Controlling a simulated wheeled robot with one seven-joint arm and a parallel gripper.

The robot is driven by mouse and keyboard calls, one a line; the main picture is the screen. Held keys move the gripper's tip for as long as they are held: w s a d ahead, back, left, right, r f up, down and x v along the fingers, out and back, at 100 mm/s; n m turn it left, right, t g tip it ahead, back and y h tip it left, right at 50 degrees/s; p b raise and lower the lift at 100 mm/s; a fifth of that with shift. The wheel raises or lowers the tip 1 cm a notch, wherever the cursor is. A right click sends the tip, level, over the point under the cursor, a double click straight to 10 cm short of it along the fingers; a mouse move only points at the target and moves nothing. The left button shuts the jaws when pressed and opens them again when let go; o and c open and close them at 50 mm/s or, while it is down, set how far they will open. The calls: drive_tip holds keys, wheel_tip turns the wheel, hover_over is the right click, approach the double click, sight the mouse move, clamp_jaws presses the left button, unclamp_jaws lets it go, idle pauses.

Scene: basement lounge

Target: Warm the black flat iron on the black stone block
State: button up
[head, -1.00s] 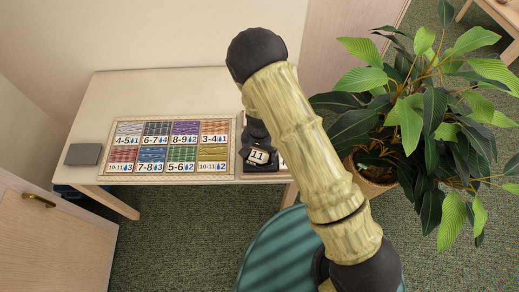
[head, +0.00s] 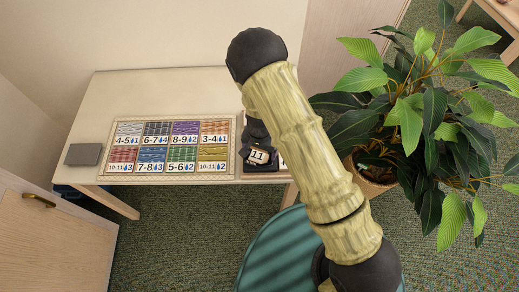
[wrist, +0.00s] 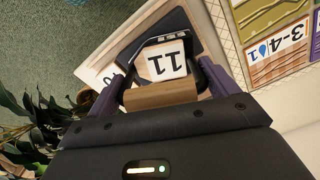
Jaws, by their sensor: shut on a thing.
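The black flat iron (wrist: 183,22) lies at the right end of the table, with a brown wooden handle. A pale patch marked 11 shows beside the handle. My gripper (wrist: 160,95) is shut on the handle, with one finger at each end. In the head view my gripper (head: 257,147) is small and dark, partly behind my arm, and covers most of the iron. The iron appears to rest on a light-edged board; I cannot tell if it touches. A flat dark grey block (head: 84,154), which looks like the stone block, sits at the table's left end.
A board of coloured numbered tiles (head: 171,178) covers the table's front between block and iron. The table's back (head: 150,92) is bare. A leafy potted plant (head: 375,180) stands right of the table, a teal round seat (head: 270,255) in front, and a wooden door (head: 45,235) at left.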

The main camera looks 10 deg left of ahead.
drive_tip(key=shift+w+r+p, duration=0.1)
drive_tip(key=shift+r+p, duration=0.45)
drive_tip(key=shift+r, duration=0.1)
drive_tip(key=shift+r+p, duration=1.9)
drive_tip(key=shift+r, duration=0.45)
drive_tip(key=w+d+n+b, duration=0.1)
drive_tip(key=w+d, duration=0.2)
drive_tip(key=d, duration=1)
drive_tip(key=w+d+b, duration=0.1)
drive_tip(key=w+d, duration=0.3)
drive_tip(key=d, duration=0.8)
drive_tip(key=shift+w+d+n+b, duration=0.15)
drive_tip(key=shift+d+n+b, duration=0.2)
drive_tip(key=shift+d+n, duration=0.05)
